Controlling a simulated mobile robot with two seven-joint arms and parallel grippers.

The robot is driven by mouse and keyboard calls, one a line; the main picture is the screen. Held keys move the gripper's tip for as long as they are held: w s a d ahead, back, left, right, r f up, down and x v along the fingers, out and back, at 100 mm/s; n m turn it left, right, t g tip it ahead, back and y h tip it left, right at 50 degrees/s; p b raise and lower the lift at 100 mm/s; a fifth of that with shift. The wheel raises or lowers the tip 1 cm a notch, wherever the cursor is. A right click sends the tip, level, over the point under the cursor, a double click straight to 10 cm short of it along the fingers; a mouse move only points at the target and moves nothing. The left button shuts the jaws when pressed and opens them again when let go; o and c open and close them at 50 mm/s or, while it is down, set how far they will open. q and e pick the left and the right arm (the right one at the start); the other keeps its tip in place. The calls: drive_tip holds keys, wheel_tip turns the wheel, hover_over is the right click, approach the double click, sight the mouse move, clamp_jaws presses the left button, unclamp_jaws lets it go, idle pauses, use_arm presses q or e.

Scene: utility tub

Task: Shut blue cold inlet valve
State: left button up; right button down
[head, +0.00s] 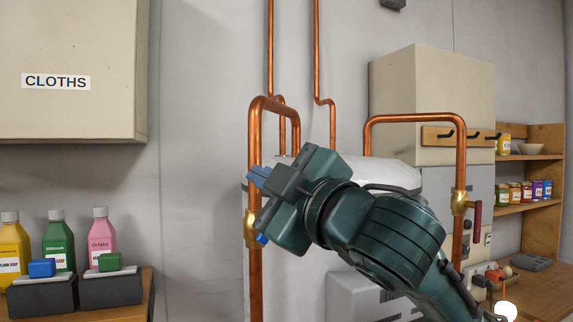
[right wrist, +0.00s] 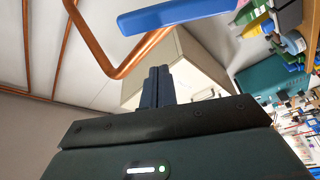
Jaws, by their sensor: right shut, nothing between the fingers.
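The blue valve handle (right wrist: 178,15) is a flat blue bar at the top of the right wrist view, in front of a copper pipe. In the head view only a small blue end (head: 262,239) shows below my right gripper, beside the brass valve body (head: 251,228) on the left copper pipe; the gripper hides the rest. My right gripper (head: 259,176) is shut and empty, its fingertips in front of that pipe, above the valve body. In the right wrist view the closed fingers (right wrist: 157,86) are apart from the handle. My left gripper is not in view.
A second brass valve (head: 461,202) with a dark red handle (head: 477,218) is on the right pipe. A white tub (head: 390,172) is partly hidden behind my right arm. Bottles (head: 58,240) stand at the lower left under a CLOTHS cabinet (head: 70,65). Shelves (head: 530,157) are at right.

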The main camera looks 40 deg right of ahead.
use_arm(q)
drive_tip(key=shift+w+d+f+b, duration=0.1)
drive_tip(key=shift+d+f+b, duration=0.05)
drive_tip(key=shift+b, duration=1)
use_arm(e)
drive_tip(key=d, duration=0.1)
drive_tip(key=d+f, duration=0.2)
drive_tip(key=shift+s+f, duration=0.15)
drive_tip(key=shift+s, duration=0.1)
drive_tip(key=shift+w, duration=0.15)
